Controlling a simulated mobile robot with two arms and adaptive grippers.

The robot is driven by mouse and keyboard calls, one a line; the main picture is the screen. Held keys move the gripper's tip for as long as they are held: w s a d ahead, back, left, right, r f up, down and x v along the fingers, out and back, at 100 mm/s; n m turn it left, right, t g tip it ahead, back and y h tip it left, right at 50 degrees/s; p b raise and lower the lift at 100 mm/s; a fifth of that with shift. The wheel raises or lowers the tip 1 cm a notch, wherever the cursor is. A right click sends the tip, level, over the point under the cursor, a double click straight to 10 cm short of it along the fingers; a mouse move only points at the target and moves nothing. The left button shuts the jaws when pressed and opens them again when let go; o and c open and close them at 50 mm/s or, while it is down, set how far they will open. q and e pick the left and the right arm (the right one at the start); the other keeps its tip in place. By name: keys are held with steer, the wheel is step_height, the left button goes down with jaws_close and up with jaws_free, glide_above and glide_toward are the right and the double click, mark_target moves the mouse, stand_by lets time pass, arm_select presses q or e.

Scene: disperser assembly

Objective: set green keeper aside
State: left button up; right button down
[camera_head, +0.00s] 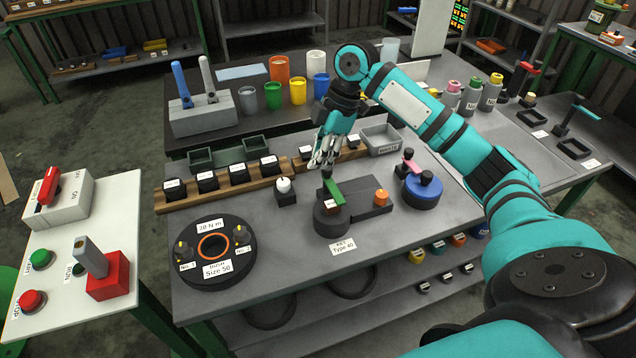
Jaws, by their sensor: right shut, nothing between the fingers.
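The green keeper (334,191) is a small green bar on the dark kit fixture (366,194) in the middle of the table. It sits above the round part of the fixture, next to a small black knob, and looks tilted. My right gripper (321,164) is just behind and above the keeper, fingers pointing down. It is shut and empty, apart from the keeper as far as I can tell. My left gripper is not in view.
An orange cap (381,197) sits on the fixture's right part. A blue round holder (422,191) stands to the right, and a black round fixture (214,249) to the left. A wooden rack (222,189) and a grey bin (381,140) lie behind. Bare table shows at front right.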

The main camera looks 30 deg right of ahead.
mark_target(333, 191)
steer(key=f+p, duration=0.1)
steer(key=f, duration=0.2)
steer(key=f+p, duration=0.1)
steer(key=f, duration=0.2)
steer(key=f+p, duration=0.1)
steer(key=f, duration=0.2)
steer(key=shift+a+f, duration=0.2)
steer(key=shift+a, duration=0.1)
steer(key=shift+s+d, duration=0.2)
steer(key=shift+d, duration=0.4)
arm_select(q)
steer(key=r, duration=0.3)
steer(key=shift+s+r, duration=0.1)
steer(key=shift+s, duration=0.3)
